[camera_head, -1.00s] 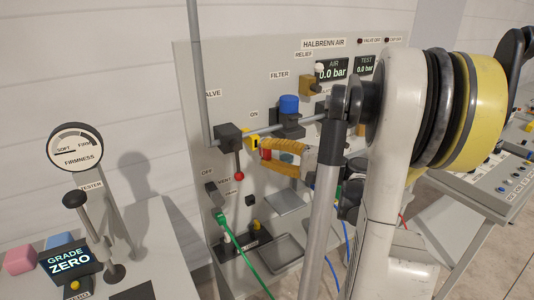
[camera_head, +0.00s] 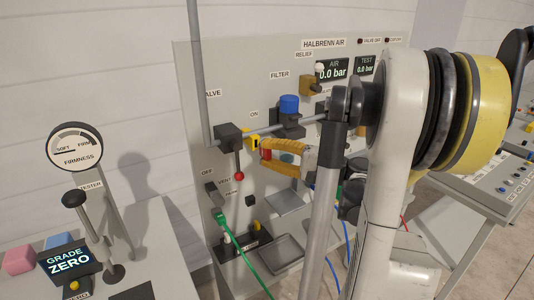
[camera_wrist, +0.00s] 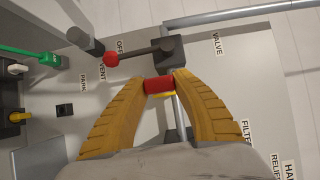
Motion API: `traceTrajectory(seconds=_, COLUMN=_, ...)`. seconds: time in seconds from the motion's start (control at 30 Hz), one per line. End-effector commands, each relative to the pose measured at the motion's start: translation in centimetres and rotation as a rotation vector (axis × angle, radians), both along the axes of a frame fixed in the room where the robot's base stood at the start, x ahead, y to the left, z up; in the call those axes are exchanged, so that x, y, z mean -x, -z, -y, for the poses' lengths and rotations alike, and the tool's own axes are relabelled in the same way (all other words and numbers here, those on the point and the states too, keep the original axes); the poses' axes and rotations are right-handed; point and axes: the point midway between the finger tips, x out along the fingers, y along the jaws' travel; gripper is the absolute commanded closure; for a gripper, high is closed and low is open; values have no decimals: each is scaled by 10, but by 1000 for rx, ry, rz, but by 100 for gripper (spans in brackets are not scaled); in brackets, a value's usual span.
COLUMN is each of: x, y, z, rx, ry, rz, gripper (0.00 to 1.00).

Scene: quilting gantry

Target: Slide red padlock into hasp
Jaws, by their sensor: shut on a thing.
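The red padlock (camera_wrist: 158,85) is held between the two yellow fingers of my gripper (camera_wrist: 159,84) in the wrist view. In the head view a bit of the red padlock (camera_head: 266,155) shows at the fingertips of my gripper (camera_head: 268,157). A yellow part, which looks like the hasp (camera_head: 252,141), sits beside the dark valve block, just above and left of the fingertips. In the wrist view, a yellow edge (camera_wrist: 167,95) shows just behind the padlock. I cannot tell whether padlock and hasp touch. The padlock's shackle cannot be made out.
The dark valve block (camera_head: 229,137) carries a lever ending in a red ball (camera_head: 239,176), close left of my gripper. A grey pipe and the blue-topped filter (camera_head: 289,104) are above. A green hose (camera_head: 244,252) and a grey tray (camera_head: 282,252) are below.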

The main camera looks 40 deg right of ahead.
Motion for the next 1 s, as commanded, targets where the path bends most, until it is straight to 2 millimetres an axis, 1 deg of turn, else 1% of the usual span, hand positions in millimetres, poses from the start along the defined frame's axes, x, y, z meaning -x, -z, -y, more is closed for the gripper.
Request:
traceTrajectory(seconds=0.63, x=0, y=0, z=0, rx=0, ry=0, rz=0, gripper=100)
traceTrajectory(seconds=1.0, x=-8, y=0, z=2, rx=0, ry=0, rz=0, gripper=100)
